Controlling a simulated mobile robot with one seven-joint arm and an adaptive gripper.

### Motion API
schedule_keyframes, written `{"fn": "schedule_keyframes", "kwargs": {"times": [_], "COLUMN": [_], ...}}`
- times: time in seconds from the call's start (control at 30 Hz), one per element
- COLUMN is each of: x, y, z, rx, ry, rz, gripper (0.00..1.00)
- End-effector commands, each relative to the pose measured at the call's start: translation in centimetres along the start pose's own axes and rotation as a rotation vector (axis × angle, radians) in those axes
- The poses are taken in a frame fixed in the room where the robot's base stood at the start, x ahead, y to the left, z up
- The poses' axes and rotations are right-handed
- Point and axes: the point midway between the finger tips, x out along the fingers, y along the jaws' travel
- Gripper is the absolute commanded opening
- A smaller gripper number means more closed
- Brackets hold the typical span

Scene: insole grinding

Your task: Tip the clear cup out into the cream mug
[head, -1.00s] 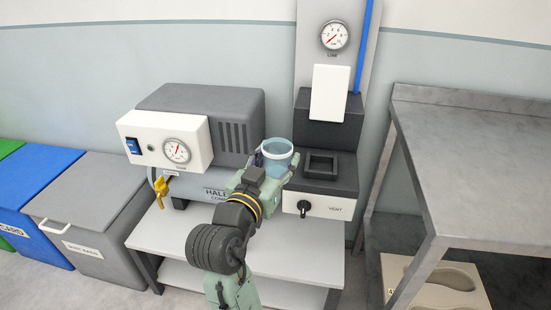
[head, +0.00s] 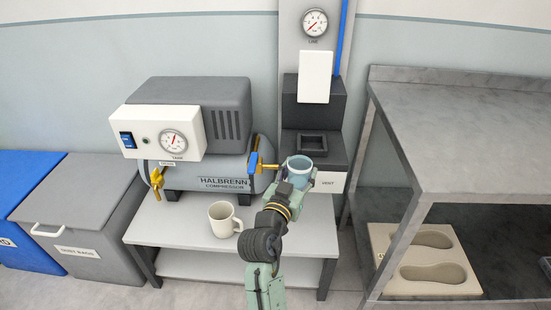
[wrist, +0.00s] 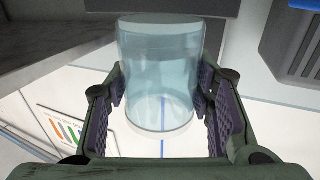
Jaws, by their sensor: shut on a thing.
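The clear cup (head: 300,168), bluish and see-through, is in my gripper (head: 298,178), which is shut on its sides. In the wrist view the cup (wrist: 162,75) stands between the two padded fingers of my gripper (wrist: 162,105). The cup looks about upright in the head view and is held in front of the vent unit. I cannot tell what is inside it. The cream mug (head: 224,219) stands upright on the light bench, left of and below the cup, with its handle to the right. My gripper is apart from the mug.
A vent unit (head: 330,181) is behind my gripper. A grey metal table (head: 470,130) is at the right, with insole moulds (head: 428,258) below. Bins (head: 85,215) stand left.

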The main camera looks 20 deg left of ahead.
Motion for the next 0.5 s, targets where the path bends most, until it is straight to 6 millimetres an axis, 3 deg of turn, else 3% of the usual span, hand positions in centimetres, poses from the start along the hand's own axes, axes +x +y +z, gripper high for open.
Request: {"fn": "schedule_keyframes", "kwargs": {"times": [0.03,0.1,0.5], "x": [0.7,1.4,3.1], "y": [1.2,2.5,8.4], "z": [1.9,3.8,13.8], "rx": [-0.001,-0.002,0.002], "ry": [-0.007,-0.006,-0.006], "rz": [0.014,0.022,0.042], "gripper": [0.19,0.19,0.19]}}
